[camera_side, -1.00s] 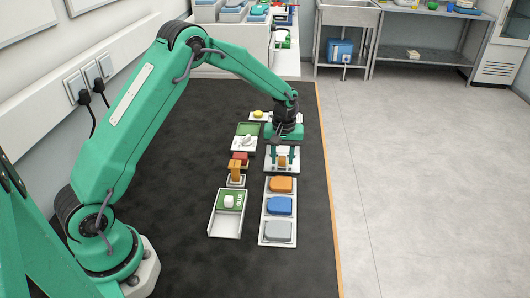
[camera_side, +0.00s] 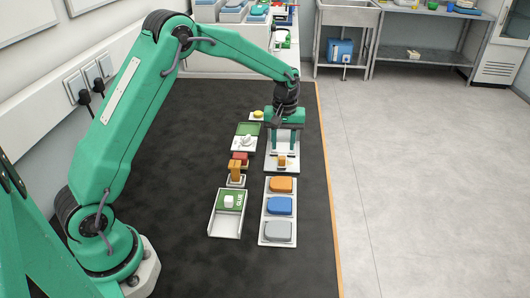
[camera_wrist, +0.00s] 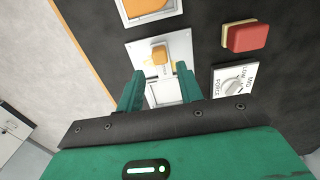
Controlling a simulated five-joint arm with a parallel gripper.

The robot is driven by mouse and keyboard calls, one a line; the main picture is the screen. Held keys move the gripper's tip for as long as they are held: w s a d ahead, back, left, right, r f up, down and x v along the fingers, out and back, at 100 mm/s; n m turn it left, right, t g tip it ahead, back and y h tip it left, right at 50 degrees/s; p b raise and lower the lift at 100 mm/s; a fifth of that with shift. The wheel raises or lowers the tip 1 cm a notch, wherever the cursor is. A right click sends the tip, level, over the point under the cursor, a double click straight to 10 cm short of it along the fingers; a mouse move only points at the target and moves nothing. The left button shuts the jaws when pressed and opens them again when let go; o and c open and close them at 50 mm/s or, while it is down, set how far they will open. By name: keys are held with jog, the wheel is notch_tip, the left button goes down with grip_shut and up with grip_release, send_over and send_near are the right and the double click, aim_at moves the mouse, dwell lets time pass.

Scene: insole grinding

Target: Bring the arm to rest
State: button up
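My gripper (camera_side: 284,151) hangs from the green arm above a white plate (camera_side: 272,168) on the dark table. Its two green fingers point down and stand apart. In the wrist view my gripper (camera_wrist: 160,80) is open, with nothing held between the fingers. A small orange block (camera_side: 282,160) sits on the plate, just beyond the fingertips; the wrist view also shows the orange block (camera_wrist: 159,55), apart from the fingers.
A white tray (camera_side: 263,240) holds orange, blue and grey pads. Left of it are a glue tray (camera_side: 224,229), orange and red blocks (camera_side: 236,168) and a dial panel (camera_side: 245,144). The table's left half is mostly clear; its wood edge (camera_side: 330,200) runs at right.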

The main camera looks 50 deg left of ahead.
jog(key=shift+r, duration=0.35)
jog(key=shift+s+r, duration=0.2)
jog(key=shift+r, duration=0.2)
jog(key=s+d+r+m+t, duration=0.3)
jog(key=s+r+m, duration=0.1)
jog(key=s+r, duration=0.95)
jog(key=s+r+m+t, duration=0.1)
jog(key=s+m, duration=0.1)
jog(key=s, duration=0.6)
jog(key=s+d+r+m+t, duration=0.1)
jog(key=s+m, duration=0.2)
jog(key=s, duration=0.5)
jog(key=shift+s+d+r+t, duration=0.2)
jog(key=shift+d+r+t, duration=0.05)
jog(key=shift+t, duration=0.05)
